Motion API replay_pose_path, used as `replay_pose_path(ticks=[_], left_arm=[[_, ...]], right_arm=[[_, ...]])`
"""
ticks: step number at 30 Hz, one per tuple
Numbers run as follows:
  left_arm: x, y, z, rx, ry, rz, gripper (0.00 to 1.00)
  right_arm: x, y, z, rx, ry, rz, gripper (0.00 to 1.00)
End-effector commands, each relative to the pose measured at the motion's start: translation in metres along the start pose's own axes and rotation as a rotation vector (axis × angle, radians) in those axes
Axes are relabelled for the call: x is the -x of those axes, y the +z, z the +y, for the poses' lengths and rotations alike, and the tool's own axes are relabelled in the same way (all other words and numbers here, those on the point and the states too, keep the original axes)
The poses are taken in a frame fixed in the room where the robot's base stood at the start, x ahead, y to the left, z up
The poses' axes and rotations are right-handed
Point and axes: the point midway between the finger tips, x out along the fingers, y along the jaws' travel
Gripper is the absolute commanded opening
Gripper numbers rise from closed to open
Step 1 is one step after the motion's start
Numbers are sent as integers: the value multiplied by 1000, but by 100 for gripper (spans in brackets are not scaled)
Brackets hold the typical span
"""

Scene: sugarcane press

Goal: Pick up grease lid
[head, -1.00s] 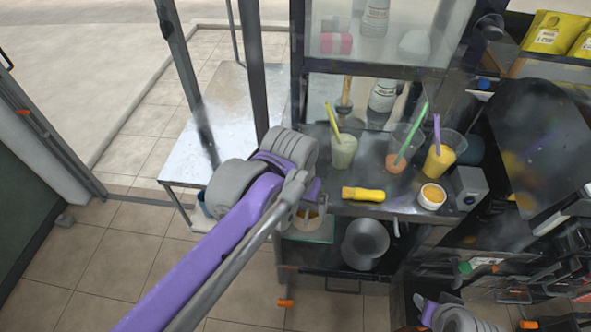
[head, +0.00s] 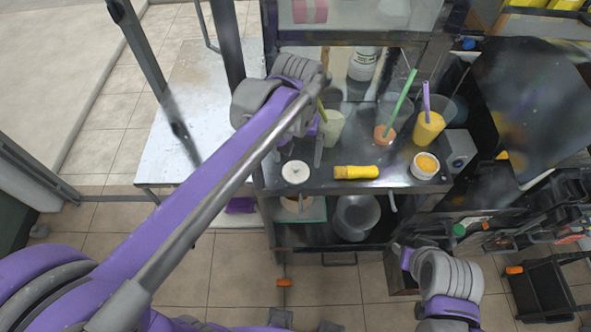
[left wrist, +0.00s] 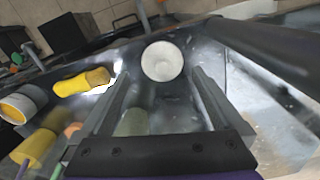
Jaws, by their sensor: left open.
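A round white lid (head: 295,172) with a small dark spot in its middle lies on the front left of the dark metal counter (head: 322,184). In the left wrist view the white round piece (left wrist: 162,61) shows ahead of and between the two fingers, with no visible contact. My left gripper (head: 319,146) is open and empty above the counter, just behind and right of the lid. It also shows in the left wrist view (left wrist: 160,85). My right arm shows at lower right, but its fingers cannot be made out.
A yellow brush (head: 356,172) lies right of the lid. A yellow-filled tub (head: 425,165) and a grey box (head: 459,148) stand further right. Cups with straws, one pale green (head: 333,128) and one yellow (head: 428,127), stand behind. A metal pot (head: 357,217) sits on the lower shelf.

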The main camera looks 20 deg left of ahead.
Motion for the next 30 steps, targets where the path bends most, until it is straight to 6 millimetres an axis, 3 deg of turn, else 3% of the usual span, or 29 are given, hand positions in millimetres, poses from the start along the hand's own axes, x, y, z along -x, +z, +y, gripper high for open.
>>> replay_pose_path(ticks=[9,19,30], left_arm=[[-43,-4,-3,0,0,0,100],[-50,-4,-3,0,0,1,100],[-50,-4,-3,0,0,1,33]], right_arm=[[1,-1,0,0,0,1,46],[0,0,0,0,0,0,46],[0,0,0,0,0,0,46]])
